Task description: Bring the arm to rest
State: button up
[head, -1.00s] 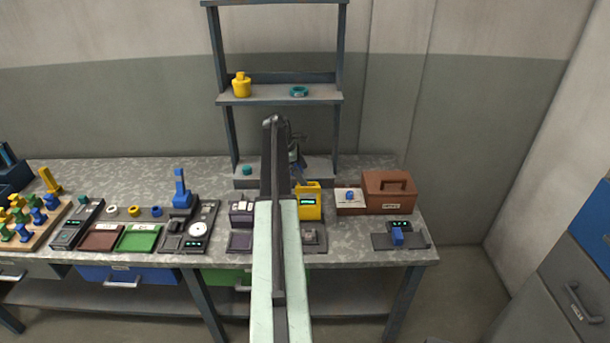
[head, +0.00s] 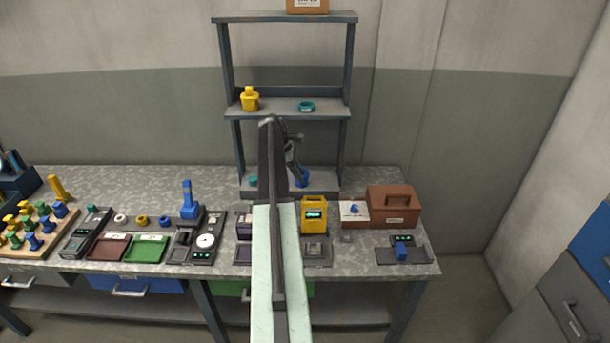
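My arm reaches forward from the bottom middle of the head view, over the bench. My gripper (head: 295,172) is at its far end, in front of the rack's bottom shelf and partly behind my own arm link. It is small and dark, and I cannot tell whether its fingers are open or shut. A small blue thing (head: 302,179) shows right beside the gripper tip at the bottom shelf. I cannot tell whether they touch.
A rack (head: 228,60) holds a yellow bottle (head: 250,99) and a teal ring (head: 306,106). A yellow device (head: 314,214) and brown case (head: 393,205) stand right of my arm. Coloured trays (head: 146,248) and a peg board (head: 28,250) are left. A cabinet (head: 575,290) stands far right.

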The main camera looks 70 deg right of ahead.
jog(key=shift+s+a+r+p, duration=0.2)
jog(key=shift+s+a+r, duration=0.15)
jog(key=shift+r, duration=0.3)
jog(key=shift+s+a+r+p, duration=0.2)
jog(key=shift+s+a+r, duration=0.15)
jog(key=shift+r, duration=0.25)
